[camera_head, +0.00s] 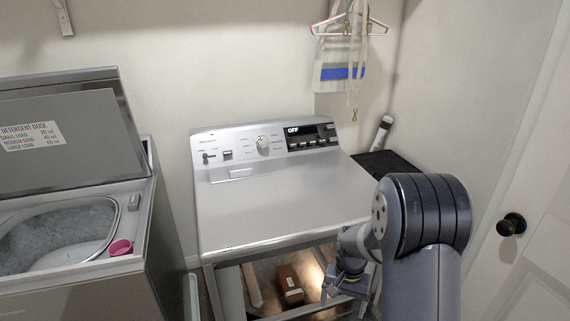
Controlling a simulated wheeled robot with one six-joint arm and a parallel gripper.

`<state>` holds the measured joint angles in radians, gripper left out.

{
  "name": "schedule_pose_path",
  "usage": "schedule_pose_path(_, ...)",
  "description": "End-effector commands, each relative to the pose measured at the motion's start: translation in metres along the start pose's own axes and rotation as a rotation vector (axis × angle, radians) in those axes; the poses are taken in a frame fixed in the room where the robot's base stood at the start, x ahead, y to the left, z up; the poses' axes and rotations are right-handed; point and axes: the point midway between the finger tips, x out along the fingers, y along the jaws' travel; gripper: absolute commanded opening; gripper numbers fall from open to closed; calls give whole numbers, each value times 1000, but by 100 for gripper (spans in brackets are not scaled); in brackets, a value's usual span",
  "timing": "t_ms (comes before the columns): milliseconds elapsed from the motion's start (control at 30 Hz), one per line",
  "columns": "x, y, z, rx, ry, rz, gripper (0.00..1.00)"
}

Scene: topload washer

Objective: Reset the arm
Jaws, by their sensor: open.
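My arm rises at the right, and my gripper (335,288) hangs at the front right of the grey machine (285,205) in the middle. The gripper is small in view and partly hidden by my own wrist; its jaws are open and I see nothing held in them. Whether it touches the machine's front frame, I cannot tell. The machine's display reads OFF. Below its top is a lit opening with a brown box-like object (289,284) inside, left of my gripper.
A topload washer (150,235) stands at the left with its lid (75,145) raised and a pink cup (121,247) on its rim. A white door with a dark knob (511,224) is at the right. Hangers (350,27) hang on the back wall.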

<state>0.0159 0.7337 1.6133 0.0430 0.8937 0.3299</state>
Motion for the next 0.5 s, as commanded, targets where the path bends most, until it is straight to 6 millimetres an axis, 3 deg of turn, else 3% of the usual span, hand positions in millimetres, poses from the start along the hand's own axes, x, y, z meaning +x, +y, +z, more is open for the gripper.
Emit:
schedule_pose_path(33,-10,0,1,-13,-1,2,82)
schedule_pose_path(500,-53,1,7,-147,-5,16,82)
